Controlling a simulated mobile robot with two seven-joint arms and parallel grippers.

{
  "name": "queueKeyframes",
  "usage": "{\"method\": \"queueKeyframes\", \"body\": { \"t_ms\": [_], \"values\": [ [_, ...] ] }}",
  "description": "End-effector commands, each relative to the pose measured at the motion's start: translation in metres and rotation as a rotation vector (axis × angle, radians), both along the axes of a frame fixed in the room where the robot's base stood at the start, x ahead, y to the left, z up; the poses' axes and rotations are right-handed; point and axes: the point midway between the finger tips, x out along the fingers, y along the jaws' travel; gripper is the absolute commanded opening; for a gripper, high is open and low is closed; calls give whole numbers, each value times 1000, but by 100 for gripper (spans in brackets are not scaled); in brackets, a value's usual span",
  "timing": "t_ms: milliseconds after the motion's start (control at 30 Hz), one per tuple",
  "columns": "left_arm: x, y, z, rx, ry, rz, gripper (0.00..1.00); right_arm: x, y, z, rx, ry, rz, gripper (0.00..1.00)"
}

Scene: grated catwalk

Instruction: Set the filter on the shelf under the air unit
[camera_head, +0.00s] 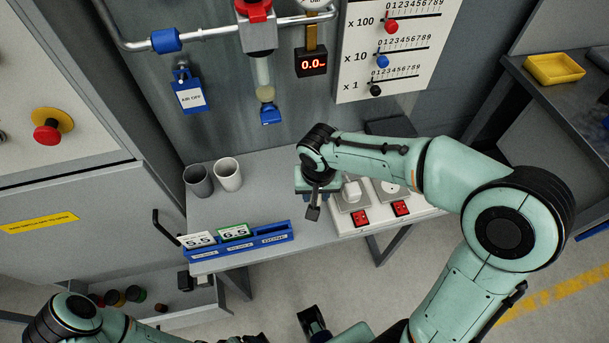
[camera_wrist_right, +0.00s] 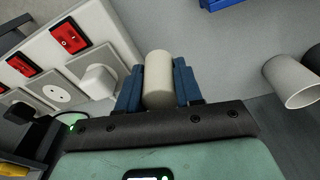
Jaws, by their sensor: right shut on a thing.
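My right gripper (camera_wrist_right: 158,88) has its blue fingers closed on the sides of a cream cylinder, the filter (camera_wrist_right: 159,72). In the head view my right gripper (camera_head: 314,198) is over the grey shelf (camera_head: 270,185), left of the sockets, and the filter is hidden there. Whether the filter touches the shelf cannot be told. The air unit (camera_head: 258,32), with a red top, hangs on the wall above the shelf. Below it hang a clear tube with a cream part (camera_head: 265,93) and a blue end piece (camera_head: 271,115).
Two cups, dark grey (camera_head: 198,181) and white (camera_head: 228,175), stand at the shelf's left. A blue rack (camera_head: 262,238) with number cards lies along its front edge. White sockets with red switches (camera_head: 361,219) are right of my gripper. The shelf between cups and gripper is clear.

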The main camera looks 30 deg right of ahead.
Motion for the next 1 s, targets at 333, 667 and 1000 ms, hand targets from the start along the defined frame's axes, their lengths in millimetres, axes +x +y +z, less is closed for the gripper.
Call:
{"method": "queueKeyframes", "body": {
  "t_ms": [333, 667, 1000],
  "values": [
    [8, 0, 21, 0, -10, 0, 92, 79, -19, 1, -1, 0, -1, 6],
    [6, 0, 16, 0, -8, -1, 92, 76, -19, -37, -1, 5, 1, 6],
    [7, 0, 18, 0, -9, 0, 92, 80, -19, -70, 0, 0, 1, 6]
  ]
}}
